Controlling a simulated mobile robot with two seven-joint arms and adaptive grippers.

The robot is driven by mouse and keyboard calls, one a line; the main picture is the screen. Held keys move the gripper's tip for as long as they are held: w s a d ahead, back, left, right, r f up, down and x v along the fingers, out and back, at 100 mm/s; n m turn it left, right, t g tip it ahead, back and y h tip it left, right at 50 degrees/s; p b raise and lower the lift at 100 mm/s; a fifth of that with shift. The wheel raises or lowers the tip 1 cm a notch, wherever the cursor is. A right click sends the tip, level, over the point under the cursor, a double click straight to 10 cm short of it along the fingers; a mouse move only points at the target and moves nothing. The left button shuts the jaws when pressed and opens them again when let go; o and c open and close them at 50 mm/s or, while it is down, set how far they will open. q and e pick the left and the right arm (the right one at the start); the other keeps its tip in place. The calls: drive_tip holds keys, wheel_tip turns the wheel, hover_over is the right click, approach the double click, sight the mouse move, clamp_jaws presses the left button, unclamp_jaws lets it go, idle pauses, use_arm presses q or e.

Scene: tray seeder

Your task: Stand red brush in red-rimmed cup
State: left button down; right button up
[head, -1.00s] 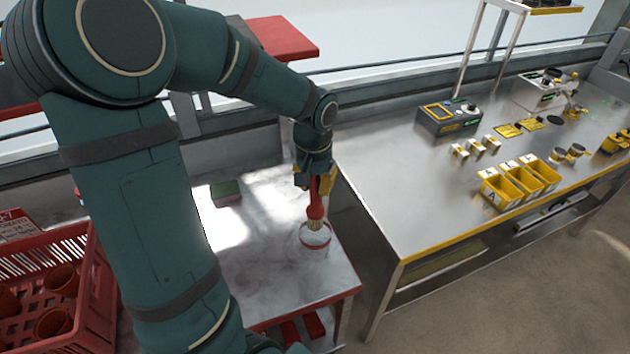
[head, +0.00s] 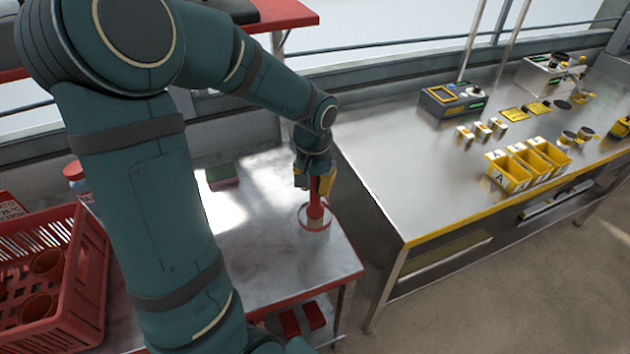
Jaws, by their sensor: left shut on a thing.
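The red brush (head: 315,207) is upright with its bristle end down, in the head view near the middle. My left gripper (head: 315,184) is shut on the upper part of its red handle. The red-rimmed cup (head: 303,222) stands on the small table, right under the gripper. The brush's lower end is within the outline of the cup's rim; its bristles are mostly hidden. I cannot tell whether the brush touches the cup's bottom. My right gripper is not in view.
A red crate (head: 92,290) with terracotta pots stands at the lower left. A green and pink block (head: 222,178) lies behind the cup. A steel bench (head: 400,180) with yellow bins (head: 512,172) stands to the right, across a gap. The table between block and front edge is mostly clear.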

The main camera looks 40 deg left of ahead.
use_arm(q)
drive_tip(key=shift+f, duration=0.4)
drive_tip(key=c, duration=0.9)
unclamp_jaws()
drive_tip(key=shift+r, duration=0.1)
drive_tip(key=r, duration=1.2)
drive_tip(key=shift+s+d, duration=0.1)
drive_tip(key=shift+s, duration=0.15)
drive_tip(key=shift+f, duration=0.1)
